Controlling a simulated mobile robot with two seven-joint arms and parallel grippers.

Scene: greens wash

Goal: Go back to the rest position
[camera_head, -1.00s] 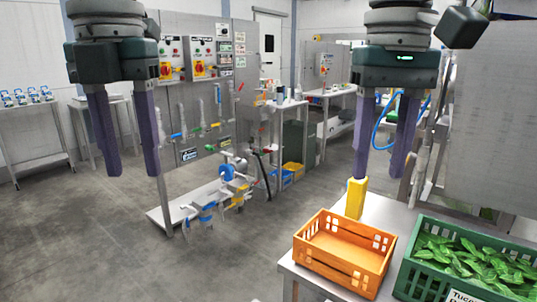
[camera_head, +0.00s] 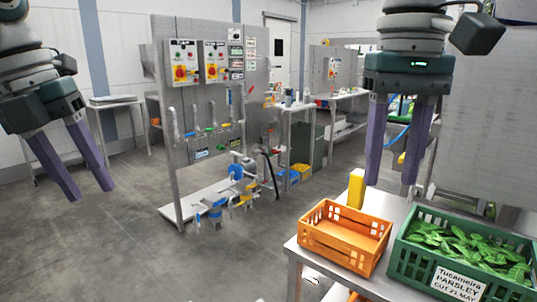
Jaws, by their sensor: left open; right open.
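My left gripper (camera_head: 92,194) hangs at the left over bare floor, tilted, its two purple fingers apart and nothing between them. My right gripper (camera_head: 391,183) hangs upright above the back of the metal table (camera_head: 292,252), its fingers apart and empty. A yellow block (camera_head: 356,188) stands on the table, in the picture just left of and below the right fingers. It is apart from them as far as I can tell.
An empty orange crate (camera_head: 340,255) and a green crate of leaves (camera_head: 408,262) labelled parsley stand on the table. A valve and pipe panel (camera_head: 160,95) on a low platform (camera_head: 172,212) stands behind. Open floor lies at the left.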

